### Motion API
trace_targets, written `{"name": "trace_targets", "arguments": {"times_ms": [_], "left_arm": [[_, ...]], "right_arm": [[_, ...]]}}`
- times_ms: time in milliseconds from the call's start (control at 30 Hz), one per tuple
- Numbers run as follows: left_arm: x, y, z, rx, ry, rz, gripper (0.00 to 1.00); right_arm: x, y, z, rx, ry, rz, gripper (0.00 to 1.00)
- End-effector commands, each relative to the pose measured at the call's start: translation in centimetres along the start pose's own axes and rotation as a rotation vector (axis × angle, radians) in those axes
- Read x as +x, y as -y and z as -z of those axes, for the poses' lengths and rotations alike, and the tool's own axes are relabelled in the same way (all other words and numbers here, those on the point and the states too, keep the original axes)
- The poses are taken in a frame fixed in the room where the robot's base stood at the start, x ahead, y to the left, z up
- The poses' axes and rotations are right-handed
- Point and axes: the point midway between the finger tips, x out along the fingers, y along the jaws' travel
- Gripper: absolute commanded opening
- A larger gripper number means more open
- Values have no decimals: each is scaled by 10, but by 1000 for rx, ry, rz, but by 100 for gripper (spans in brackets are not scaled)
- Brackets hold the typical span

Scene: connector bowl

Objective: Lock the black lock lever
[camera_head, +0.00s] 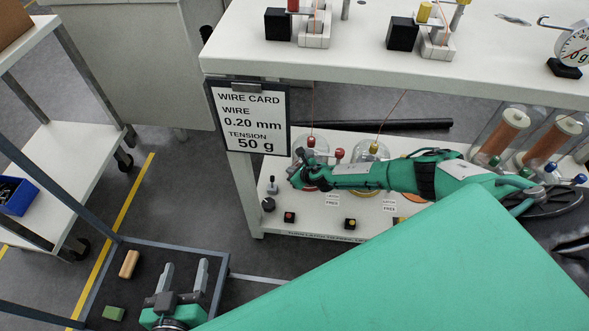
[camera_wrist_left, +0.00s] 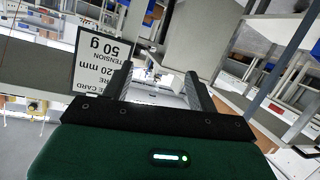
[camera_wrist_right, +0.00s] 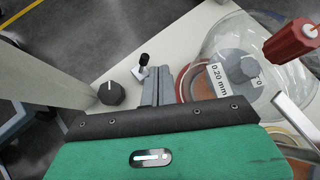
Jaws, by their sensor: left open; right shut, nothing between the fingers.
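The small black-tipped lever (camera_head: 272,186) stands on the lower shelf near its left end. In the right wrist view the lever (camera_wrist_right: 143,64) has a black tip on a bright metal base and leans a little. My right gripper (camera_head: 297,178) is beside it, to its right in the head view. The right fingers (camera_wrist_right: 157,84) are shut and empty, and look very close to the lever's base; I cannot tell whether they touch. My left gripper (camera_head: 184,273) is open and empty, low at the left, away from the shelf.
A black knob (camera_wrist_right: 111,93) sits beside the lever. A clear dome (camera_wrist_right: 236,50) with a spool and a red part (camera_wrist_right: 291,42) stand to the right. The upper table (camera_head: 350,68) overhangs, with a wire card (camera_head: 250,118) hanging at its corner. A dark cart (camera_head: 145,253) is lower left.

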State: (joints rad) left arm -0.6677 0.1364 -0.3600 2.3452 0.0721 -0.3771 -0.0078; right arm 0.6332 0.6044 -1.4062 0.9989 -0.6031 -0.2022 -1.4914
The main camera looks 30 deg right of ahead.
Motion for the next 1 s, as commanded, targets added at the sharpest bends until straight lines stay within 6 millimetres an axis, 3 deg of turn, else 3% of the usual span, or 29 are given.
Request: {"name": "trace_targets", "arguments": {"times_ms": [300,1000], "left_arm": [[-7,4,-16,0,134,12,59],[-7,4,-18,-1,143,12,59]], "right_arm": [[-7,7,-5,1,0,1,0],[-7,8,-5,1,-1,0,0]]}}
